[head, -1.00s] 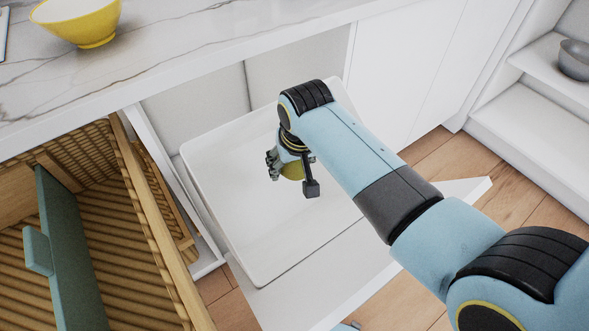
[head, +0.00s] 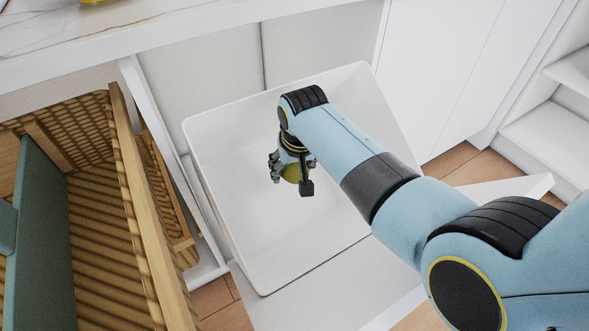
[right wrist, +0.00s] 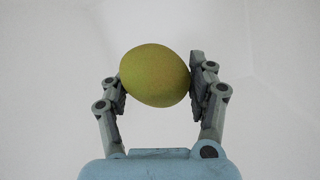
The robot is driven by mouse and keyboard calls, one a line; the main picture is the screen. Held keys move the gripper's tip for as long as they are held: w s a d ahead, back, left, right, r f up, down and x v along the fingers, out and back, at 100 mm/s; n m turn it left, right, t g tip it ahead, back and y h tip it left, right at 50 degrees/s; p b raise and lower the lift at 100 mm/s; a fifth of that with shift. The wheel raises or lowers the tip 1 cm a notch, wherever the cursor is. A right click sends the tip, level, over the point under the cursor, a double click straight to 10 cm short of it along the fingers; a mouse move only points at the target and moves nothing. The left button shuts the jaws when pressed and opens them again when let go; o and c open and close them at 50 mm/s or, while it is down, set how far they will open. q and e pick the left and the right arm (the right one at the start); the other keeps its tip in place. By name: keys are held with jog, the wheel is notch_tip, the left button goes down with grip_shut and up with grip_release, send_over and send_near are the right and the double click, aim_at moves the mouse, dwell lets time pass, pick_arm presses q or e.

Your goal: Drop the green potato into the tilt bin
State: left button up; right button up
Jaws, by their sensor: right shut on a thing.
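The green potato (right wrist: 155,76) is held between both fingers of my right gripper (right wrist: 160,82) in the right wrist view. It looks yellow-green and oval. The tilt bin (head: 235,225) is a white open container tipped out from the cabinet. My right gripper is over its opening, with the bin's pale inside behind it in the wrist view. How far the potato is above the bin floor is hard to tell. My left gripper is out of view.
A slatted wooden drawer (head: 155,240) with a green divider (head: 42,240) stands open to the left of the bin. The marble counter (head: 190,22) runs above at the back. White shelves (head: 555,130) stand at the far right, over a wood floor (head: 480,165).

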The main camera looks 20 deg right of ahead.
jog(key=o, duration=1.4)
jog(key=v, duration=0.7)
jog(key=shift+s+r, duration=0.1)
jog(key=shift+r, duration=0.15)
